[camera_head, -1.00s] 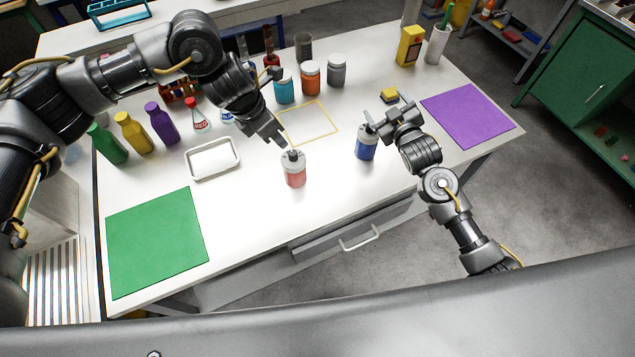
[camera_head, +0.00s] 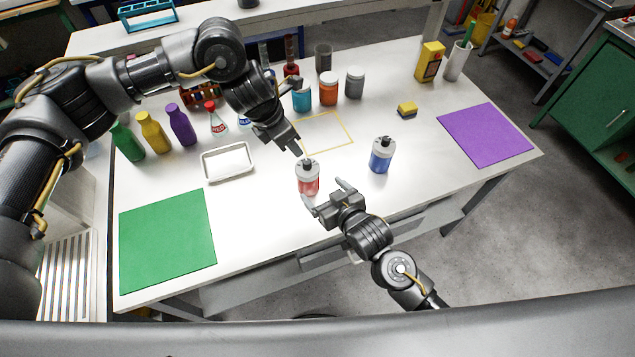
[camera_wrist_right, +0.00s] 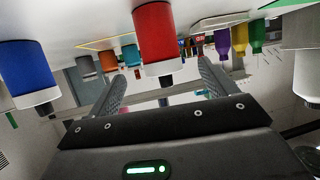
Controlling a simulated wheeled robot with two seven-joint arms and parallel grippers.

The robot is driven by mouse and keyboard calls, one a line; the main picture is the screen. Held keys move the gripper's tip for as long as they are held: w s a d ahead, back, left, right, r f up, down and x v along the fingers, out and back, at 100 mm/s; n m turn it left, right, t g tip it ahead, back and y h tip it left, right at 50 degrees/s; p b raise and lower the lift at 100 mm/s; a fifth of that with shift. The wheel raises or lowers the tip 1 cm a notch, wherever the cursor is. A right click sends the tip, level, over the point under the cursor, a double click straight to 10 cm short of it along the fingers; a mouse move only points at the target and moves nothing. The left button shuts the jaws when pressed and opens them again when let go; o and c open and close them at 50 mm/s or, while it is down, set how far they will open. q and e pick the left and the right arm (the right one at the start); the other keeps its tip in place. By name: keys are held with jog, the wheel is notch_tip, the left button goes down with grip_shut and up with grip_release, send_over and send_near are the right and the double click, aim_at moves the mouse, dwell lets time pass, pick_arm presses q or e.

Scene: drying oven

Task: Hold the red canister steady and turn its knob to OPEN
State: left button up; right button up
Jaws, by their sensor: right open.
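The red canister (camera_head: 308,186) stands upright near the front edge of the white table, with a pale top and a dark knob (camera_head: 309,162). In the right wrist view the red canister (camera_wrist_right: 157,32) appears upside down, between the two fingers' directions and beyond their tips. My right gripper (camera_head: 325,194) is open and empty, just in front of the canister to its lower right. My left gripper (camera_head: 300,150) points down at the knob from the upper left, very close to it. Whether its fingers touch the knob or are parted is unclear.
A blue canister (camera_head: 381,156) stands to the right of the red one. A white tray (camera_head: 205,177) lies to the left, and a yellow outlined square (camera_head: 349,128) behind. Several bottles and jars line the back. The table between the red canister and the green mat (camera_head: 168,245) is clear.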

aim_at(308, 175)
jog(key=x, duration=0.9)
jog(key=shift+w+a, duration=0.2)
jog(key=shift+w, duration=0.15)
jog(key=shift+c, duration=0.2)
jog(key=c, duration=1.1)
